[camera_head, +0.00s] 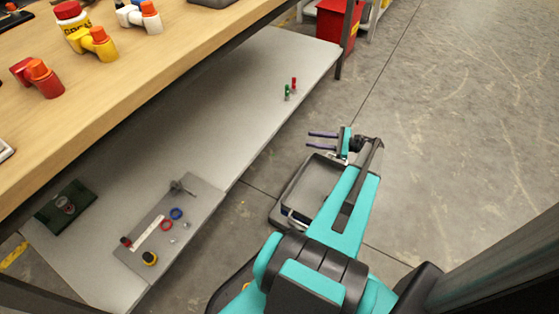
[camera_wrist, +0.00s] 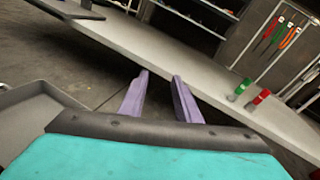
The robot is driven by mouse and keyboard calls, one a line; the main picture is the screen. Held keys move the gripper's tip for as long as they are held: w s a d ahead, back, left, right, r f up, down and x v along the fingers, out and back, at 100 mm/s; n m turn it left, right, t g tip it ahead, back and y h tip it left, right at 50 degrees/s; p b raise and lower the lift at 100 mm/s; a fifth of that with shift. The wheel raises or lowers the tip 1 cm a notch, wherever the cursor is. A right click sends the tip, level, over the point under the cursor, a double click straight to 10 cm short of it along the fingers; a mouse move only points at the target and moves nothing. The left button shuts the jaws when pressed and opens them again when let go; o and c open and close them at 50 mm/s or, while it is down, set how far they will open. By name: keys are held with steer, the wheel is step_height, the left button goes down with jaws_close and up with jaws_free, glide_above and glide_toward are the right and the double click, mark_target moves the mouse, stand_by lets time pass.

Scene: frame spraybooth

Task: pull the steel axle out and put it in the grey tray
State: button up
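My gripper (camera_head: 322,140) is over the floor to the right of the low grey shelf, its two purple fingers apart and nothing between them. In the wrist view the fingers (camera_wrist: 160,78) are also open and empty. A dark-rimmed grey tray (camera_head: 318,180) lies just below and left of my arm; part of it shows at the left of the wrist view (camera_wrist: 38,112). A small grey metal piece with a thin rod (camera_head: 179,188) stands on a grey board (camera_head: 205,200) on the shelf. It may hold the steel axle, but it is too small to tell.
The board also carries a red ring, a blue ring (camera_head: 176,214), a white strip and small knobs. Small green and red pieces (camera_head: 290,88) stand farther along the shelf (camera_head: 245,110). A wooden worktop (camera_head: 130,75) overhangs the shelf.

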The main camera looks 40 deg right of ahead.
steer(key=shift+w+d+r+m+t, duration=0.1)
steer(key=shift+d+r+m+t, duration=0.2)
steer(key=shift+d+m, duration=0.35)
steer(key=shift+d+r+m+t, duration=0.15)
steer(key=shift+d+r+m, duration=0.2)
steer(key=shift+d+m, duration=0.25)
steer(key=shift+w+d+r+m+t, duration=0.1)
steer(key=shift+d+r+m+t, duration=0.2)
steer(key=shift+d+m, duration=0.35)
steer(key=shift+s, duration=0.1)
